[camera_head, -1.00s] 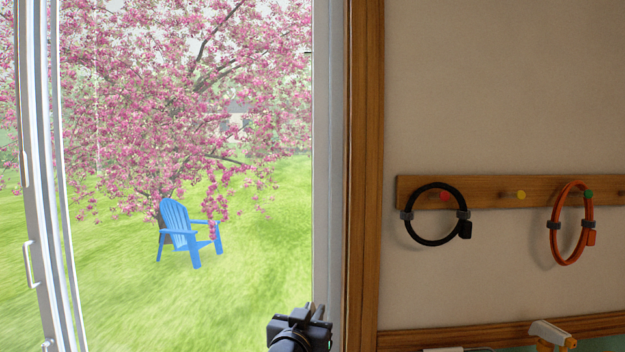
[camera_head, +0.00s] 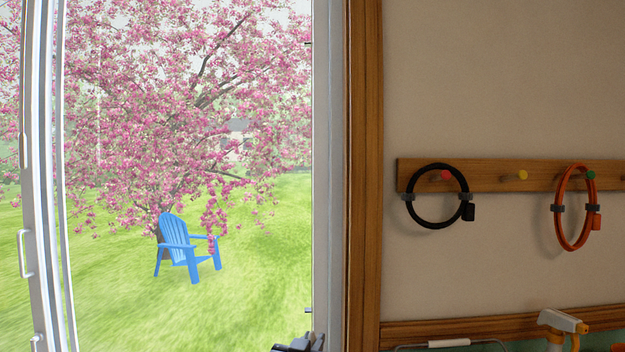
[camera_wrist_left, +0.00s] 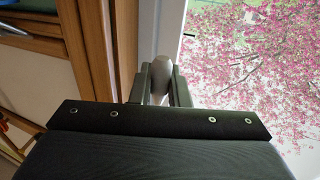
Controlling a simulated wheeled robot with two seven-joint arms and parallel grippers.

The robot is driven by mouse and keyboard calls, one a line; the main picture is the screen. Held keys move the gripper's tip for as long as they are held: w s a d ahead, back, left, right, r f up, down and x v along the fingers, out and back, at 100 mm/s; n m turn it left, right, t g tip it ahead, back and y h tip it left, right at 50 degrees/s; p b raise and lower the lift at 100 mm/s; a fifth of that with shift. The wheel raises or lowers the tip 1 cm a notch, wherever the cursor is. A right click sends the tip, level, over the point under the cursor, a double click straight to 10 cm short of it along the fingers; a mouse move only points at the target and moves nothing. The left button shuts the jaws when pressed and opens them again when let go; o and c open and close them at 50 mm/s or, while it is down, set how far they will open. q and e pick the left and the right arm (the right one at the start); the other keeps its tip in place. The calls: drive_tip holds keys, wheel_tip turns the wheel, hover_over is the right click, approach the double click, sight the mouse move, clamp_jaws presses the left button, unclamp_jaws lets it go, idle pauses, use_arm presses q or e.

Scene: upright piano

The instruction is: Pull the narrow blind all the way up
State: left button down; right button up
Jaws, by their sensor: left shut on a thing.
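My left gripper (camera_head: 302,343) shows only as a dark tip at the bottom edge of the head view, in front of the window's right side. In the left wrist view my left gripper (camera_wrist_left: 160,82) is shut on a pale, rounded pull (camera_wrist_left: 161,62) beside the white window frame. The lower part of the pull is hidden between the fingers. No blind fabric can be made out over the window glass (camera_head: 190,250) in the head view. My right gripper is not in view.
Brown wooden trim (camera_head: 364,180) borders the window frame (camera_head: 329,180). A peg rail (camera_head: 520,176) on the right wall holds a black loop (camera_head: 410,210) and an orange loop (camera_head: 560,225). A white-and-orange object (camera_head: 563,321) shows at the lower right.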

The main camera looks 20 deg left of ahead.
use_arm(q)
wheel_tip(320, 180, down, 5)
drive_tip(key=b, duration=0.3)
drive_tip(key=shift+f, duration=0.1)
wheel_tip(320, 180, down, 2)
drive_tip(key=shift+f+b, duration=0.25)
drive_tip(key=shift+b, duration=0.95)
drive_tip(key=c, duration=1.2)
unclamp_jaws()
drive_tip(key=shift+r, duration=0.1)
drive_tip(key=shift+c, duration=0.2)
drive_tip(key=shift+s+a, duration=0.1)
drive_tip(key=shift+s, duration=2.4)
